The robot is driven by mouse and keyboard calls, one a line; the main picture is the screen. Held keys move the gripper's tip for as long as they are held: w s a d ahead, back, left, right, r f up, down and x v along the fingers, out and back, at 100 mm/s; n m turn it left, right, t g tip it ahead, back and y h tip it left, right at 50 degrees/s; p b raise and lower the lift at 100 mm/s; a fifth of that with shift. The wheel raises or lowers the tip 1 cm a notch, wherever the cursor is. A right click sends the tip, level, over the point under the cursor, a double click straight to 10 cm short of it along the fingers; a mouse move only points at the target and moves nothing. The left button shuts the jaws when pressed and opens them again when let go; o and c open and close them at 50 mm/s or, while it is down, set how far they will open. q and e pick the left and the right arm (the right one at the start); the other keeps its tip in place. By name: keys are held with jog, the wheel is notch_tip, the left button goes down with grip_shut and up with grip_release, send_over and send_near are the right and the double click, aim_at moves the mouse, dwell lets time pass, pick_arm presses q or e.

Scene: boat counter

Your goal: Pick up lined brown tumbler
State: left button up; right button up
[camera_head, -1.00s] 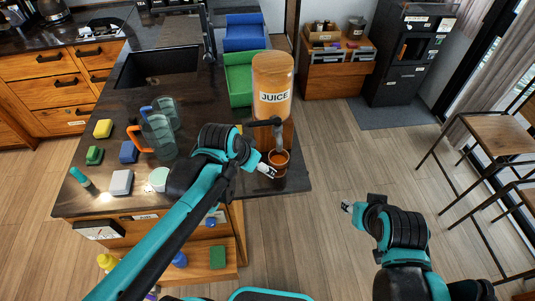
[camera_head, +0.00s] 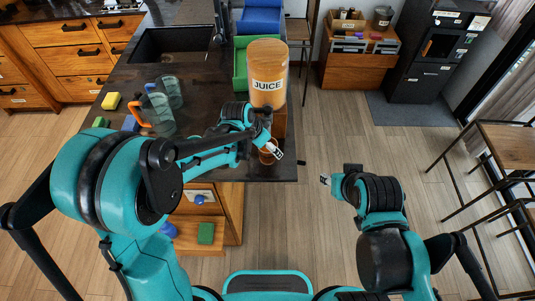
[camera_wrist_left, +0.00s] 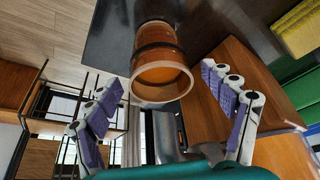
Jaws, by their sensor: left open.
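The lined brown tumbler (camera_head: 267,153) stands on the dark counter in front of the juice dispenser (camera_head: 268,75), near the counter's right front corner. In the left wrist view the tumbler (camera_wrist_left: 161,68) is brown with a dark band, its open rim facing the camera. My left gripper (camera_head: 276,148) is beside it, partly covering it in the head view. In the wrist view the open left fingers (camera_wrist_left: 165,115) are spread on both sides of the tumbler, with gaps visible. My right gripper (camera_head: 325,180) is over the floor to the right, away from the counter; its jaws are too small to judge.
A green tray (camera_head: 240,70) and a blue tray (camera_head: 260,18) lie behind, beside the dispenser. Stools (camera_head: 510,150) stand at the right; the floor between is free.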

pick_arm(q)
jog(key=shift+w+d+f, duration=0.2)
jog(key=shift+w+f, duration=0.05)
jog(key=shift+f, duration=0.35)
jog(key=c, duration=1.7)
jog(key=shift+r, duration=0.15)
jog(key=shift+c, duration=0.2)
